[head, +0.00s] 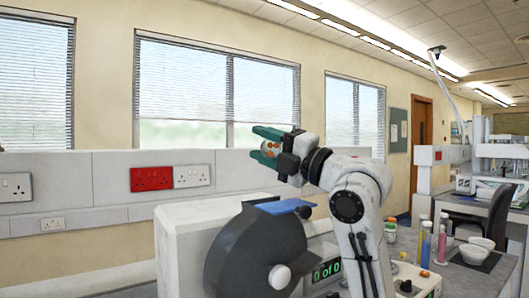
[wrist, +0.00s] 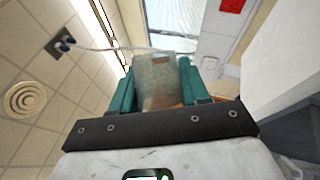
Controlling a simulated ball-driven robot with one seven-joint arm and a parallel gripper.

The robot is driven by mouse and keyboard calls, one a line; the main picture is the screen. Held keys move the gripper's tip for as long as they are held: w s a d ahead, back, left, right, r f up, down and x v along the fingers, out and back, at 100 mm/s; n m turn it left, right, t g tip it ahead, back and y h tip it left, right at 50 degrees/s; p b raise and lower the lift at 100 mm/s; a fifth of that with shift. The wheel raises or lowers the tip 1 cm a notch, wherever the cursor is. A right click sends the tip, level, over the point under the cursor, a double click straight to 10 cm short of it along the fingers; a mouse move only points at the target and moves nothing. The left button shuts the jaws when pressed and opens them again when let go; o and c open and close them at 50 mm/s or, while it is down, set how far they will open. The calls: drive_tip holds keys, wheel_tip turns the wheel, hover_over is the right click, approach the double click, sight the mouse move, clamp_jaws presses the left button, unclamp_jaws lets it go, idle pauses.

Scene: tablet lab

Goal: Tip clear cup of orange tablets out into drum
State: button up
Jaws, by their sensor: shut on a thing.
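My gripper (head: 268,146) has teal fingers and is shut on the clear cup (head: 270,149), with orange tablets showing in it. The cup is held up in the air above the machine and looks tilted; its exact angle is hard to tell. In the wrist view the cup (wrist: 155,82) is see-through and sits between both teal fingers, with a little orange near its lower edge. The dark grey drum (head: 245,255) is on the front of a white machine, below the gripper and apart from it. The drum's inside is hidden.
A blue piece (head: 284,207) sits on top of the machine by the drum. A green-digit display (head: 327,270) is to its right. Tubes of coloured contents (head: 426,245), a bottle (head: 390,230) and white bowls (head: 475,250) stand on the bench at right. The air around the cup is clear.

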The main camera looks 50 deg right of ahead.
drive_tip(key=shift+s+a+f+n+t+y+b, duration=0.15)
drive_tip(key=shift+n+y+b, duration=0.4)
drive_tip(key=shift+n+b, duration=0.65)
drive_tip(key=shift+s+a+r+n+t+y+b, duration=0.1)
drive_tip(key=shift+a+n+y+b, duration=0.2)
drive_tip(key=shift+n+y+b, duration=0.8)
drive_tip(key=shift+s+a+f+n+t+y+b, duration=0.15)
drive_tip(key=shift+n+b, duration=0.65)
drive_tip(key=shift+b, duration=0.8)
drive_tip(key=shift+r, duration=0.1)
